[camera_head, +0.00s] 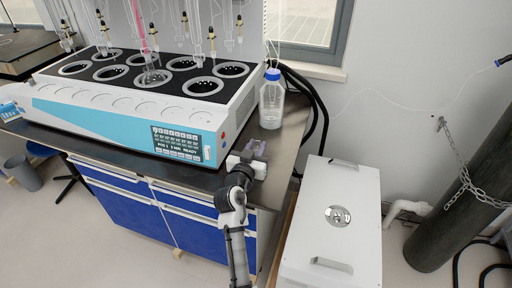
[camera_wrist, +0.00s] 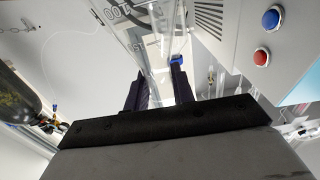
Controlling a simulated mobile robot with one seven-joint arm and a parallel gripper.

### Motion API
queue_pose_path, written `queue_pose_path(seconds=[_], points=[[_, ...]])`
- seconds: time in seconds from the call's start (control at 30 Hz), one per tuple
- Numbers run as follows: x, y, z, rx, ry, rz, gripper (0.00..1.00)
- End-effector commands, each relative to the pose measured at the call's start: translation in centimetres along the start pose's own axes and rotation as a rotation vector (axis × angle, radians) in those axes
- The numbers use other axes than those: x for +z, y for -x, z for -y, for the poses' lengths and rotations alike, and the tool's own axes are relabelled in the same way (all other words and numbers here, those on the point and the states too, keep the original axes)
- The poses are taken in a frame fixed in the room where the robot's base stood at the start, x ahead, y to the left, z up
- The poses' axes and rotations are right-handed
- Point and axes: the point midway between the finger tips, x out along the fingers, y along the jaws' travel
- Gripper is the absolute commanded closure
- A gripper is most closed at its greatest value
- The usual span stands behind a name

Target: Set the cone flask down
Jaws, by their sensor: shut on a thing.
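The cone flask (camera_wrist: 155,42) is clear glass with printed dark markings. In the wrist view it is between the two dark fingers of my gripper (camera_wrist: 160,88), which is shut on it. In the head view my gripper (camera_head: 257,149) is over the right front part of the dark bench top (camera_head: 195,177), just right of the distiller's front corner. The flask is hard to make out there, and its base is hidden, so I cannot tell whether it touches the bench.
The multi distiller (camera_head: 140,113) with several round openings fills the bench to the left. A clear bottle with a blue cap (camera_head: 271,100) stands behind my gripper. A white box with handles (camera_head: 335,220) is on the right. A dark gas cylinder (camera_head: 462,195) is at far right.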

Motion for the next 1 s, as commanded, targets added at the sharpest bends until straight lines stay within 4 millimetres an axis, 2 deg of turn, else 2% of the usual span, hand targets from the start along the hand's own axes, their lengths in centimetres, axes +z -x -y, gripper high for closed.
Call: queue_pose_path(seconds=[0.43, 0.47, 0.6, 0.63, 1.0], points=[[0.64, 0.00, 0.02, -0.001, -0.002, -0.003, 1.00], [0.63, 0.00, 0.01, -0.001, -0.002, -0.002, 0.74], [0.53, 0.00, 0.01, -0.001, -0.001, -0.001, 0.56], [0.53, 0.00, 0.01, -0.001, -0.001, -0.001, 0.53], [-0.03, 0.00, 0.01, -0.001, -0.001, -0.001, 0.53]])
